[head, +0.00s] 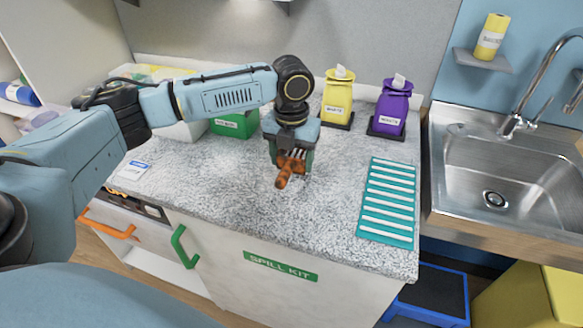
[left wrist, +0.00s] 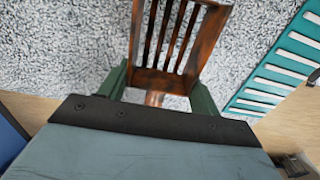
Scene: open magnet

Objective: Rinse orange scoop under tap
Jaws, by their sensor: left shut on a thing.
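My left gripper (head: 290,160) is shut on the orange scoop (head: 285,178), which has a slotted, orange-brown head. In the left wrist view the scoop's slotted head (left wrist: 178,42) sits between the two green fingers (left wrist: 160,95). The gripper is above the speckled counter; whether the scoop touches the counter is hard to tell. The tap (head: 528,90) is a curved chrome spout at the far right, over a steel sink (head: 520,185) with a drain. The gripper is well to the left of the sink. My right gripper is not in view.
A teal rack with white bars (head: 388,203) lies on the counter between gripper and sink; it also shows in the left wrist view (left wrist: 285,65). Yellow (head: 338,97) and purple (head: 390,108) waste containers and a green box (head: 235,124) stand behind. The counter's front middle is clear.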

